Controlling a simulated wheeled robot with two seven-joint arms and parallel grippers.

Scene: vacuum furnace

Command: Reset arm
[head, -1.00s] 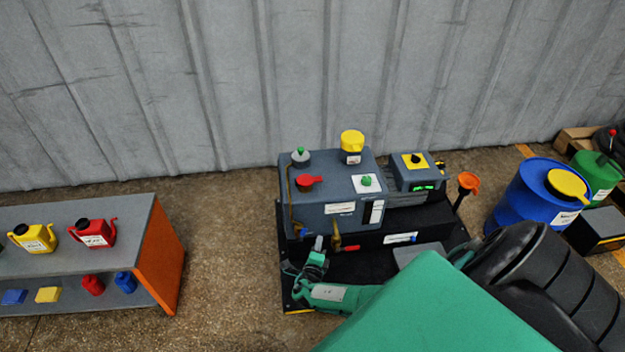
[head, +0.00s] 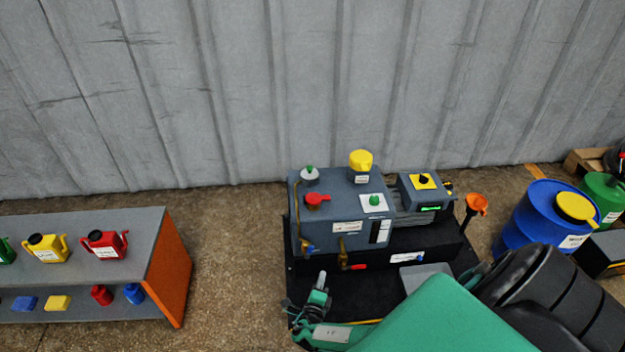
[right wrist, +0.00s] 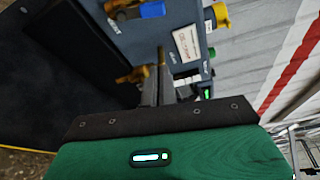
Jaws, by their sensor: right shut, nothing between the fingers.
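My right gripper (head: 322,274) is in front of the grey pump unit (head: 338,228), over its black base (head: 400,283). Its slim grey fingers point towards the unit and are shut with nothing between them. In the right wrist view the closed fingers (right wrist: 155,88) stand at the middle, near a brass valve (right wrist: 133,76) on the unit. In the head view the fingers are apart from the brass fitting with the red handle (head: 354,267). My green right arm covers the front right of the base. My left gripper is not in view.
A grey shelf (head: 140,238) with orange end and several small jugs stands at left. A blue drum (head: 530,220) with yellow lid and an orange funnel (head: 476,203) are at right. The corrugated wall (head: 250,90) is behind. Bare floor (head: 228,260) lies between shelf and unit.

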